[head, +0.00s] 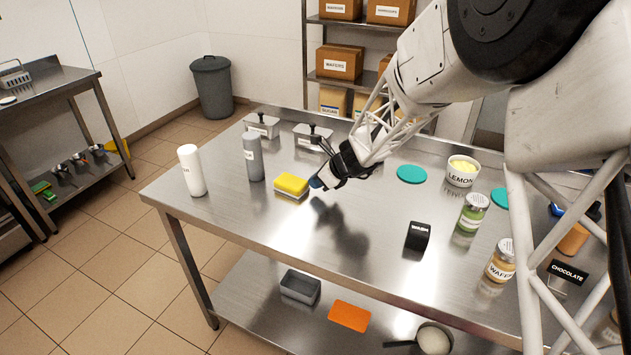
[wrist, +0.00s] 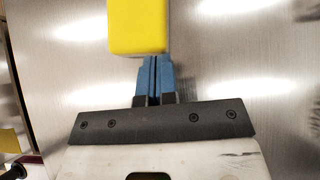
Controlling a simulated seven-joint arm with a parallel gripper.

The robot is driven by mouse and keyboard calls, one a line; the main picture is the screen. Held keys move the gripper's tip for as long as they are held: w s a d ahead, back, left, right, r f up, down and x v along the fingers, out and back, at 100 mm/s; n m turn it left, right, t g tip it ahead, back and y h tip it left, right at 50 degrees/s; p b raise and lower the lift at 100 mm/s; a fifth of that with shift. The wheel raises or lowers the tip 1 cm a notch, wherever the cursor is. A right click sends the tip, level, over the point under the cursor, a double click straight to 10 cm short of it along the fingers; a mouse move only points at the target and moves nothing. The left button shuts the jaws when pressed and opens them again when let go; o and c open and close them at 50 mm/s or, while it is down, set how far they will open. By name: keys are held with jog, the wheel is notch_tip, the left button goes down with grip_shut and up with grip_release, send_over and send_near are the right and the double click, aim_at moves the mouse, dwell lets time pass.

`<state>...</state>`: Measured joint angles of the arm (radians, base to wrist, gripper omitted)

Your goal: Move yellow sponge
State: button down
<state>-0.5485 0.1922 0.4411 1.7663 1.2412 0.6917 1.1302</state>
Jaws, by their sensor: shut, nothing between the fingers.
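The yellow sponge (head: 292,184) lies on the steel table toward its left part, with a pale lower layer showing under the yellow top. In the wrist view the sponge (wrist: 137,27) is at the top, just beyond the fingertips. My gripper (head: 316,184) is just right of the sponge, low over the table. Its blue fingers (wrist: 154,62) are closed together with nothing between them. The fingertips are at the sponge's near edge; whether they touch it I cannot tell.
Left of the sponge stand a grey bottle (head: 253,158) and a white bottle (head: 191,171). Behind are lidded metal containers (head: 262,126). To the right are a teal disc (head: 411,174), a lemon tub (head: 462,171), a black block (head: 417,236) and jars (head: 472,212). The table's front middle is clear.

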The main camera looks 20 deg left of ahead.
jog(key=d, duration=0.4)
jog(key=shift+r, duration=0.1)
jog(key=v, duration=0.9)
jog(key=shift+r, duration=0.25)
jog(key=shift+d, duration=0.15)
